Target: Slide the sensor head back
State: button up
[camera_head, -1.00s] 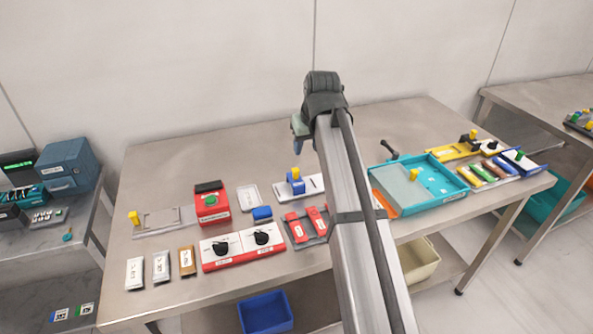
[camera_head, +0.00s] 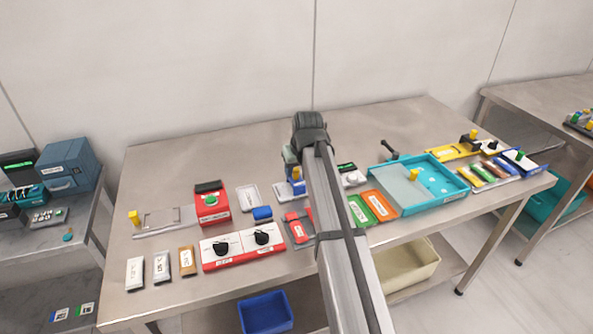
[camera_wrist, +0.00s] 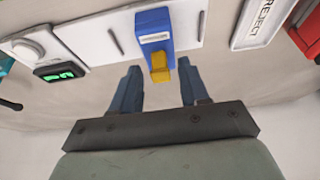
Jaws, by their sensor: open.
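The sensor head is a blue block with a yellow knob (camera_head: 296,186), standing on a white slotted base plate on the table. It is partly hidden by my arm in the head view. In the wrist view the blue block (camera_wrist: 154,28) is at top centre, and its yellow knob (camera_wrist: 160,68) points towards my gripper. The white base plate (camera_wrist: 105,42) runs to both sides of it, with dark slots. My gripper (camera_wrist: 160,82) is open and empty. Its two fingers are on either side of the knob in the picture; I cannot tell whether they are level with it.
A white display unit with green digits (camera_wrist: 60,72) is left of the plate in the wrist view. A white tray labelled REJECT (camera_wrist: 262,22) lies to the right. In the head view a red box with a green button (camera_head: 211,204) and a teal tray (camera_head: 446,197) stand nearby.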

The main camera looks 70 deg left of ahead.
jog(key=shift+a+f, duration=0.25)
jog(key=shift+f, duration=0.3)
grip_shut()
dwell(0.5)
